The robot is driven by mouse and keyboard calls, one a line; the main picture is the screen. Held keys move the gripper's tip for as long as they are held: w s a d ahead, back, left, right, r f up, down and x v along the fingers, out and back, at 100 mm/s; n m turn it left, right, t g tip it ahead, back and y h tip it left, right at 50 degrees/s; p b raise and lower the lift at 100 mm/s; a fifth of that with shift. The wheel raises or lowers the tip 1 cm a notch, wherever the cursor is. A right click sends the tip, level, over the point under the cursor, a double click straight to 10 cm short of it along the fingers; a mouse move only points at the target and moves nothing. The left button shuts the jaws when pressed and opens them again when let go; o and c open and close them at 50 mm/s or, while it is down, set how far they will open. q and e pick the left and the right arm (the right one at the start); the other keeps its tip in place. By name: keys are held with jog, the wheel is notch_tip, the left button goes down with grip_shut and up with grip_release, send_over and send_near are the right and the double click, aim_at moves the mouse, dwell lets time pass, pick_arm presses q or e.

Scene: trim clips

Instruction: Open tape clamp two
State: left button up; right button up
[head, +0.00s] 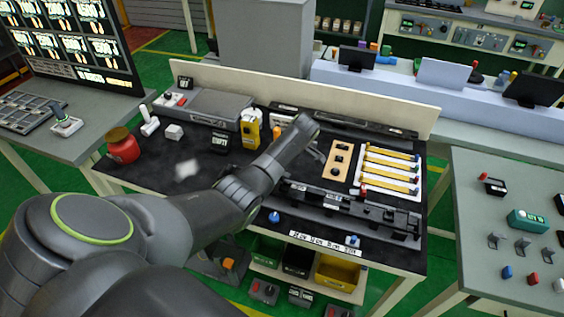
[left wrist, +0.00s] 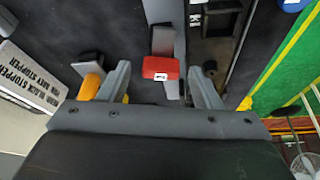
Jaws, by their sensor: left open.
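In the left wrist view a red clamp tab (left wrist: 161,68) with a small white label sits on a grey bar. The label is too small to read surely, so I cannot tell whether it is clamp two. My left gripper (left wrist: 162,88) is open, one finger on each side of the red tab. It appears to hold nothing, and I cannot tell whether the fingers touch the tab. My right gripper is not in view.
Green floor (left wrist: 285,75) shows at right. In the head view a white rack of yellow strips (head: 390,172) and a red jar (head: 122,146) stand on the bench.

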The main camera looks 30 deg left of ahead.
pick_arm(q)
jog(key=shift+r, duration=0.1)
jog(key=p+v, duration=0.3)
jog(key=v, duration=1.4)
jog(key=shift+r, duration=0.1)
